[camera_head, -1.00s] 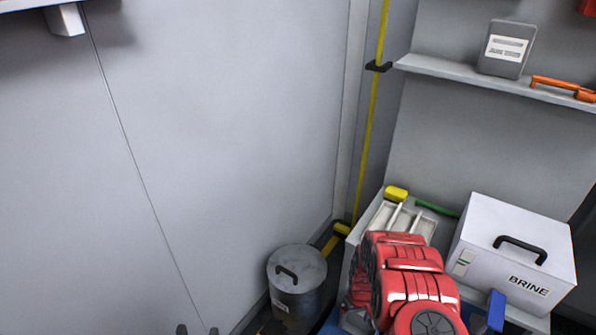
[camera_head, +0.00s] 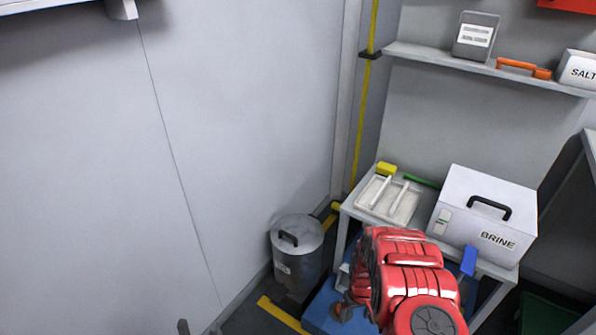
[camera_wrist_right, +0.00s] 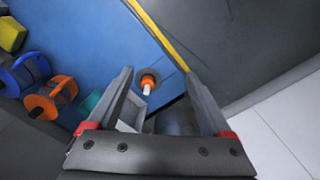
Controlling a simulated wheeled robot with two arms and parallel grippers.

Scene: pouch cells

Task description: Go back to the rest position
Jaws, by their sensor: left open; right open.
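My right gripper (camera_wrist_right: 160,88) is open in the right wrist view, its two grey fingers apart with nothing held between them. Beyond the fingers an orange-collared piece with a white stem (camera_wrist_right: 147,84) stands on a blue surface (camera_wrist_right: 100,40). In the head view my red right arm hides most of what lies below it, and its gripper is not clearly seen there. My left gripper (camera_head: 198,328) shows only as two dark fingertips, apart, at the bottom edge of the head view. Nothing shows between them.
A table bears a white tray (camera_head: 408,208) and a BRINE box (camera_head: 485,215), close beyond my right arm. A grey lidded bin (camera_head: 297,262) stands left of it by the wall. A shelf (camera_head: 430,58) is above. Blue and orange spools (camera_wrist_right: 45,98) lie left in the wrist view.

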